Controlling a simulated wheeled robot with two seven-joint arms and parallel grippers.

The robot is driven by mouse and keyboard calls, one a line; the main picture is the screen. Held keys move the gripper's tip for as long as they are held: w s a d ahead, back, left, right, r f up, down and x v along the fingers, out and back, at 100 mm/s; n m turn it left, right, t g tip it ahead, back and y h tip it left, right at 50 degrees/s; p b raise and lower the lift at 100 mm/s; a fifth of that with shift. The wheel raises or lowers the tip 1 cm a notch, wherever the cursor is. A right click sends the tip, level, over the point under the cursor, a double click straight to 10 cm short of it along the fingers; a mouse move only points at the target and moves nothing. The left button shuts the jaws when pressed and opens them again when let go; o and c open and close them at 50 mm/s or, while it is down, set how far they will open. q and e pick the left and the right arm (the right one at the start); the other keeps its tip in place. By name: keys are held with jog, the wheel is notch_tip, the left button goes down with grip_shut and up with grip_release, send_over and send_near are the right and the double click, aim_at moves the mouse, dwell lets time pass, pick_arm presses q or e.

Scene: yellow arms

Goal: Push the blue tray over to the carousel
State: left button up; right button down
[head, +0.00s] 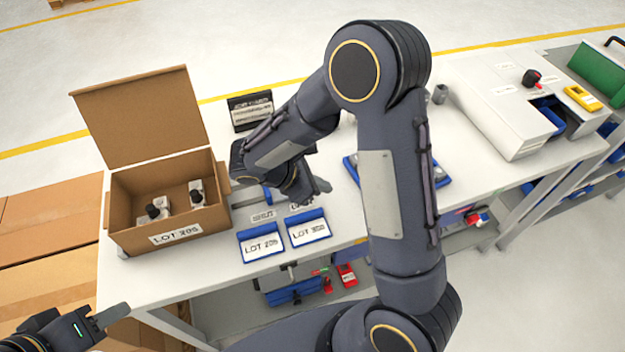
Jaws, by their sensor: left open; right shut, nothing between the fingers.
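A flat blue tray (351,170) lies on the white table, mostly hidden behind my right arm; its right edge shows on the other side of the arm. My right gripper (322,187) is shut and empty, a little left of the tray, above the table behind two small blue label stands. I cannot tell whether it touches anything. My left gripper (108,318) is open at the bottom left, in front of the table and far from the tray. I cannot pick out a carousel; my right arm covers the middle of the table.
An open cardboard box (150,237) holding small parts stands at the left. Blue stands with lot cards (262,245) (308,231) sit at the front edge. A black label holder (250,111) stands behind. A white machine (505,105) stands at the right; the table before it looks clear.

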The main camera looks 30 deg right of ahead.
aim_at(350, 193)
jog(key=x, duration=0.5)
jog(key=shift+s+d+f+p, duration=0.1)
jog(key=shift+d+f+p, duration=0.05)
jog(key=shift+d+p, duration=0.2)
jog(key=shift+s+d+p, duration=0.1)
jog(key=shift+d+p, duration=0.3)
jog(key=shift+d, duration=1.35)
jog(key=s+d+b, duration=0.1)
jog(key=d, duration=0.6)
jog(key=d+b, duration=0.1)
jog(key=d, duration=0.6)
jog(key=s+d+b, duration=0.1)
jog(key=d, duration=0.6)
jog(key=shift+s, duration=0.3)
jog(key=shift+d, duration=0.2)
